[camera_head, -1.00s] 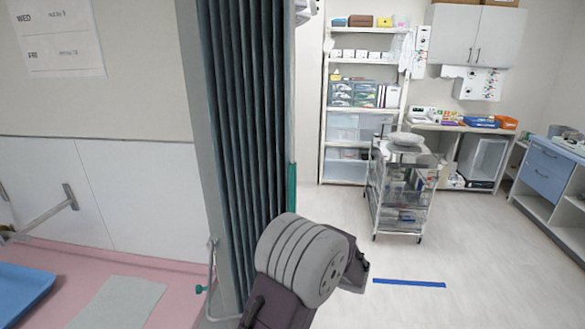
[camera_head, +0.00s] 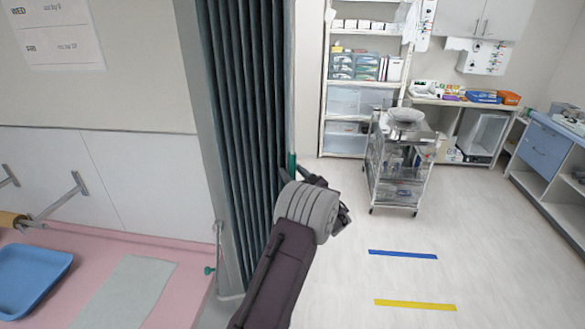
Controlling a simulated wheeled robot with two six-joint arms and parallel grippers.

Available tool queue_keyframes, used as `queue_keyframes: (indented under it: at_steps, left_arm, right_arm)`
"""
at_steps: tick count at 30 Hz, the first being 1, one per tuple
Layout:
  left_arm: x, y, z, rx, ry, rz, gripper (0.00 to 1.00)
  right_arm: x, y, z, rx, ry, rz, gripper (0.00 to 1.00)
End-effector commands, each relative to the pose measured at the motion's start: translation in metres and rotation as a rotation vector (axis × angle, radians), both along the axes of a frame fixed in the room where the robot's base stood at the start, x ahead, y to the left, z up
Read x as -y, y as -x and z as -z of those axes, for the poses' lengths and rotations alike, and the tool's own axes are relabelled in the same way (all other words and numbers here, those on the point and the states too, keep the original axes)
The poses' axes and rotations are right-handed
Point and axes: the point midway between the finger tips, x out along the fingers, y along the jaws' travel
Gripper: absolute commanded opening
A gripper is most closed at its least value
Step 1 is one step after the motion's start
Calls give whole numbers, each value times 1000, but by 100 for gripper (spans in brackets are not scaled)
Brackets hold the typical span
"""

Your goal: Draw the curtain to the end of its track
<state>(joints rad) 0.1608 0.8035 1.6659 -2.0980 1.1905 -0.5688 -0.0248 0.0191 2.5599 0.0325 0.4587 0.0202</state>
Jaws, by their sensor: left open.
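The grey-green pleated curtain (camera_head: 243,130) hangs bunched in narrow upright folds, left of the middle. A green handle (camera_head: 291,165) shows at its right edge. My left gripper (camera_head: 297,176) is open beside that edge, close to the handle. Its wrist hides part of the fingers and the curtain's lower right edge, so I cannot tell whether it touches the handle. The curtain's top and its track are out of view. My right gripper is not in view.
A wheeled steel cart (camera_head: 398,165) stands to the right, before a shelf rack (camera_head: 328,110). A blue strip (camera_head: 403,254) and a yellow strip (camera_head: 415,305) mark open floor. A pink-topped surface (camera_head: 95,250) with a blue tray (camera_head: 28,285) lies left.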

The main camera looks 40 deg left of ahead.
Motion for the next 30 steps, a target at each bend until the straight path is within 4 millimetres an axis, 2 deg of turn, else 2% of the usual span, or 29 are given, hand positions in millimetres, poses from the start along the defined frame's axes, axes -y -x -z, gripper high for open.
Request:
queue_keyframes:
  at_steps: [8,12,13,30]
  left_arm:
    - [-3,-1,1,0,0,0,44]
    - [-3,-1,1,0,0,0,5]
    - [-3,-1,1,0,0,0,0]
    - [-2,-1,1,0,1,0,0]
  right_arm:
    - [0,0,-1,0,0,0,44]
    - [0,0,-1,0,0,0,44]
    - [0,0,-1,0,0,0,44]
    - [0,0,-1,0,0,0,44]
